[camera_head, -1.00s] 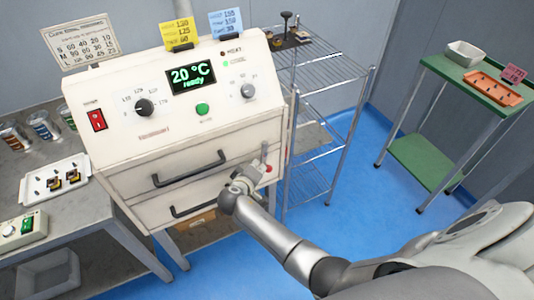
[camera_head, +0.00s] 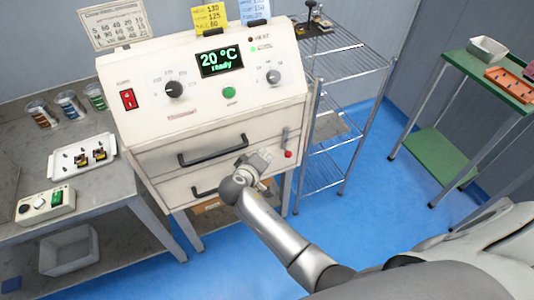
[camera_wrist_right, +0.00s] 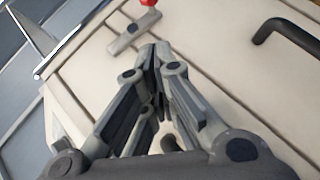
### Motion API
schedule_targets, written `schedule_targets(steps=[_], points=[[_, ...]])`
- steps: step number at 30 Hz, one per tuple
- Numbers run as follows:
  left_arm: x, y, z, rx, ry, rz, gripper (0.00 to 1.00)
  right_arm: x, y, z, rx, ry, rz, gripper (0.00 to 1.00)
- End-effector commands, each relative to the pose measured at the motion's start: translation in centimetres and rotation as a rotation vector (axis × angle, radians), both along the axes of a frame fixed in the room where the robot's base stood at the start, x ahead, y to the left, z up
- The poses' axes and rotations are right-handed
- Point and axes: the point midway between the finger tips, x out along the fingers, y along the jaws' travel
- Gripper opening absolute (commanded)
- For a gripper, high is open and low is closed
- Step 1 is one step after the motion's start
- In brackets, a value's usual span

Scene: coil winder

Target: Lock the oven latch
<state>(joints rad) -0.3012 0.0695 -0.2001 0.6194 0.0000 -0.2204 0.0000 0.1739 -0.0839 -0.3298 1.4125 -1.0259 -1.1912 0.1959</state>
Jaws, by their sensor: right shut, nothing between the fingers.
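The white oven (camera_head: 215,133) has a small grey latch lever (camera_head: 285,138) at the right of its front, with a red knob (camera_head: 288,154) at its lower end. The lever hangs roughly upright beside the upper door's dark handle (camera_head: 213,151). My right gripper (camera_head: 264,158) is shut and empty, just left of and a little below the latch, apart from it. In the right wrist view, the shut fingertips (camera_wrist_right: 154,52) point toward the grey latch (camera_wrist_right: 133,33), and the red knob (camera_wrist_right: 149,3) is cut by the top edge. My left gripper is not in view.
A wire shelf rack (camera_head: 345,62) stands right of the oven, and a green table (camera_head: 480,75) is farther right. A grey bench (camera_head: 100,210) with a white tray (camera_head: 82,156) is on the left. Blue floor lies open between rack and green table.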

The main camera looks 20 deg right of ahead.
Motion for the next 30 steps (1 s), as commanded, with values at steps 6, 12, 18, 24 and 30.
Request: schedule_targets(steps=[6,12,18,24,30], points=[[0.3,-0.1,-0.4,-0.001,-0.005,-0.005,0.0,-1.9,2.0,1.4,0.002,0.0,0.001,0.0],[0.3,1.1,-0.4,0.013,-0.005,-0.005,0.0,-2.5,2.5,1.9,-0.001,0.001,0.0,0.0],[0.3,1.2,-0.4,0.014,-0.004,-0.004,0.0,-2.6,2.5,2.0,-0.001,0.001,0.0,0.0],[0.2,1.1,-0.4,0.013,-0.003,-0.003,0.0,-2.5,2.5,1.9,-0.001,0.001,0.0,0.0],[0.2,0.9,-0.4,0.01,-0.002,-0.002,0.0,-2.7,2.6,0.9,0.006,0.018,0.012,0.0]])
